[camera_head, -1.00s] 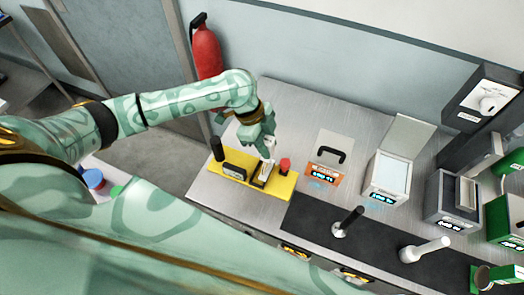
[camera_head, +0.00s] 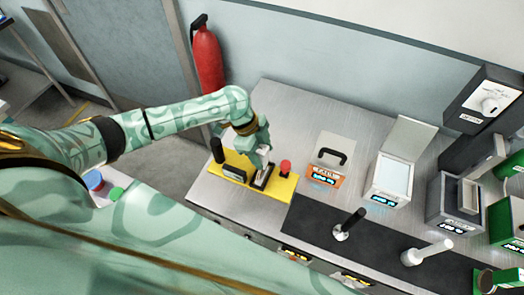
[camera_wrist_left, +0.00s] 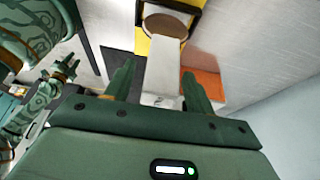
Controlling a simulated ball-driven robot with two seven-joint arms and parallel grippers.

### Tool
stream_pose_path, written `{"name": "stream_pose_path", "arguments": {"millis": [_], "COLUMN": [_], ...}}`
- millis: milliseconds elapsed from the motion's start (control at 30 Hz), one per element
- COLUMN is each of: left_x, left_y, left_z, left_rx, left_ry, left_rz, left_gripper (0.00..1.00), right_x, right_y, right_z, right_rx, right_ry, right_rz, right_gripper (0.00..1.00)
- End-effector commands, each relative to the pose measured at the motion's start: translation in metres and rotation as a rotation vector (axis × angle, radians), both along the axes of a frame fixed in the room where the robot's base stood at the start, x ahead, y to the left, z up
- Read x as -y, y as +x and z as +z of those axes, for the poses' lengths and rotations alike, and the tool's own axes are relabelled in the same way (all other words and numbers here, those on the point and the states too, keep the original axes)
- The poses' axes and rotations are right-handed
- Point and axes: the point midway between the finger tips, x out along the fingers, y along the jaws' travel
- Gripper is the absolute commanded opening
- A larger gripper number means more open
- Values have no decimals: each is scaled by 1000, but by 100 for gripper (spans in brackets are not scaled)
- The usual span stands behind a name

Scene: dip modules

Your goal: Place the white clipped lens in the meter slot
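The yellow meter base (camera_head: 222,182) carries a black-rimmed slot (camera_head: 264,178). The white clipped lens (camera_head: 262,150) stands at this slot, partly hidden by my left gripper (camera_head: 257,149). In the left wrist view, the white body of the lens (camera_wrist_left: 163,68) lies between the fingers of my left gripper (camera_wrist_left: 158,75); a gap shows beside the left finger, so the gripper looks open around it. Its far end meets a brown disc in a black frame; I cannot tell how deeply it is seated. My right gripper (camera_wrist_left: 64,68) shows small in the left wrist view, its fingers apart.
A black post (camera_head: 217,150) and a red button (camera_head: 285,167) stand on the base. An orange-fronted module (camera_head: 323,180) and a white-lidded box (camera_head: 388,182) are to the right. A dark mat (camera_head: 385,242) holds a black-handled and a white-handled tool.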

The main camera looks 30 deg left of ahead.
Motion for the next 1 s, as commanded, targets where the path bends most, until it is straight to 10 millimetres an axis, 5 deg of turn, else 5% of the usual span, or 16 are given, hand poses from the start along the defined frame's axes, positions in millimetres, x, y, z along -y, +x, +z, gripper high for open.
{"name": "stream_pose_path", "arguments": {"millis": [333,700,1000], "left_x": [-4,-35,-45], "left_y": [0,-2,-2], "left_z": [12,88,114], "left_rx": [1,1,-1], "left_ry": [0,1,-1], "left_rz": [0,0,1], "left_gripper": [54,54,54], "right_x": [1,3,3], "right_y": [0,0,0], "right_z": [3,14,16], "right_rx": [-1,0,0], "right_ry": [0,-4,-4], "right_rz": [1,2,2], "right_gripper": [36,36,36]}}
